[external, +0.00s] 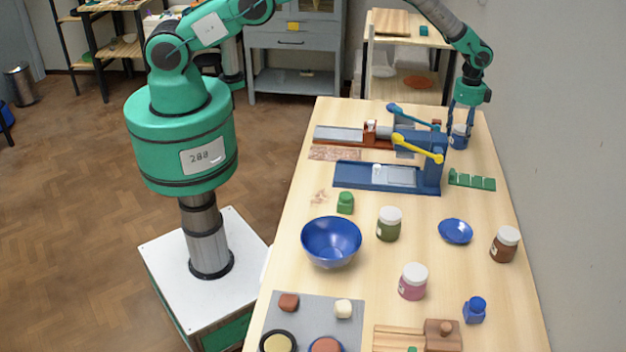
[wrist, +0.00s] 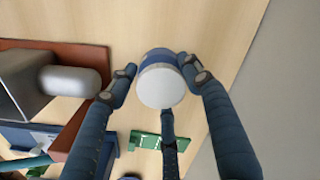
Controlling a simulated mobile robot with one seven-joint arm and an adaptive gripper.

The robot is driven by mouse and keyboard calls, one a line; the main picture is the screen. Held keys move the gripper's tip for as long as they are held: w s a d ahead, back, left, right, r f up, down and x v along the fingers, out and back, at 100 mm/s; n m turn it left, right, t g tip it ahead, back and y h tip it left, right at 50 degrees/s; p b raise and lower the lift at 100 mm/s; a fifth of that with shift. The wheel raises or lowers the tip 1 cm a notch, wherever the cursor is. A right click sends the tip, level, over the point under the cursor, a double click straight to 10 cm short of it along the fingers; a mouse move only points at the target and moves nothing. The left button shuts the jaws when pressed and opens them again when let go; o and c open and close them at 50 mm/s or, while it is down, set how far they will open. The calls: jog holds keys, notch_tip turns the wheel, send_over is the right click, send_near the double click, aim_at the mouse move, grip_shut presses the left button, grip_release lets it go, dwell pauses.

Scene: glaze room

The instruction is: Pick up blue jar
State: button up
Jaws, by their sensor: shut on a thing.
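The blue jar (wrist: 159,56) with a white lid is between the fingers of my gripper (wrist: 158,78) in the wrist view. The fingers close around it from the sides, and a third finger shows below the lid. In the external view my gripper (external: 461,118) is at the far right end of the table, pointing down around the blue jar (external: 459,141). The fingers partly hide the jar there. I cannot tell whether the jar touches the table.
Two slide devices, one red-brown (external: 352,136) and one blue (external: 388,178) with a yellow lever, stand left of my gripper. A green rack (external: 472,180) lies nearer. Jars and bowls (external: 331,241) fill the near table (external: 480,275). The wall is close on the right.

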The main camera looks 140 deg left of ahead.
aim_at(462, 128)
jog(key=shift+r, duration=0.1)
jog(key=shift+r, duration=4.95)
